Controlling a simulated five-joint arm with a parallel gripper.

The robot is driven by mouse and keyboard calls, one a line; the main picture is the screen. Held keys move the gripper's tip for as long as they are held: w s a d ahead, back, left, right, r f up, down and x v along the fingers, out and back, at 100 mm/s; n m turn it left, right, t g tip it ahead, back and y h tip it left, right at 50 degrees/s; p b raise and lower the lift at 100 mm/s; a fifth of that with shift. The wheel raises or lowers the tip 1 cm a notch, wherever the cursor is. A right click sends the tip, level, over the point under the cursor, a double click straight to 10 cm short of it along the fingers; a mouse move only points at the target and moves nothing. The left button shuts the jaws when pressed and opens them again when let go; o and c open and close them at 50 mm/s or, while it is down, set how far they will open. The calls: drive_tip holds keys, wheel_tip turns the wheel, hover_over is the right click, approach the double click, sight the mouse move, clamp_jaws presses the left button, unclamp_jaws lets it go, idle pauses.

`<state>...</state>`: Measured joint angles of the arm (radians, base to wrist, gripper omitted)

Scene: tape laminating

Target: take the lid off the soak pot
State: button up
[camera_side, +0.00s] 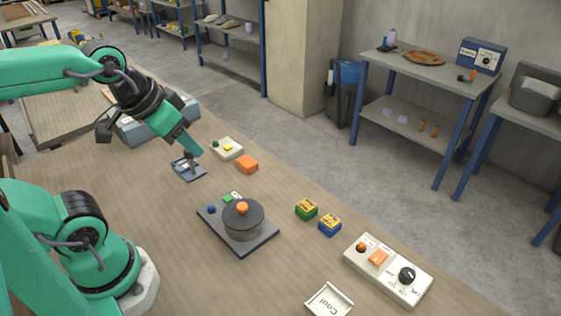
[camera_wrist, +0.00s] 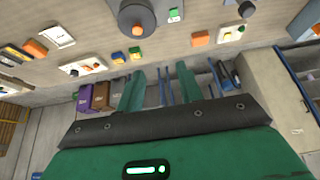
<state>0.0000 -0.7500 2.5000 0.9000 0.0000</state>
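The soak pot (camera_side: 243,233) is a dark grey round pot standing on a grey base plate (camera_side: 240,250) on the bench. Its grey lid (camera_side: 256,217) is on top, with an orange knob (camera_side: 242,208) in the middle. In the wrist view the lid (camera_wrist: 137,12) is at the top edge, partly cut off, with its knob (camera_wrist: 137,28) showing. My gripper (camera_side: 198,152) is in the air behind and left of the pot, apart from it, above a small dark plate. In the wrist view its two green fingers (camera_wrist: 159,82) are spread with nothing between them.
An orange block (camera_side: 247,164) and white box (camera_side: 227,148) lie behind. Two small yellow-topped blocks (camera_side: 306,208) and a control panel (camera_side: 388,270) stand right. Bench between them is clear.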

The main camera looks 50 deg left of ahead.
drive_tip(key=shift+o, duration=0.2)
drive_tip(key=shift+o, duration=1.1)
drive_tip(key=n+g, duration=0.2)
drive_tip(key=g, duration=0.4)
hover_over(241, 206)
drive_tip(key=shift+w+d+f, duration=0.1)
drive_tip(key=shift+d+f, duration=0.05)
drive_tip(key=shift+f, duration=8.6)
clamp_jaws()
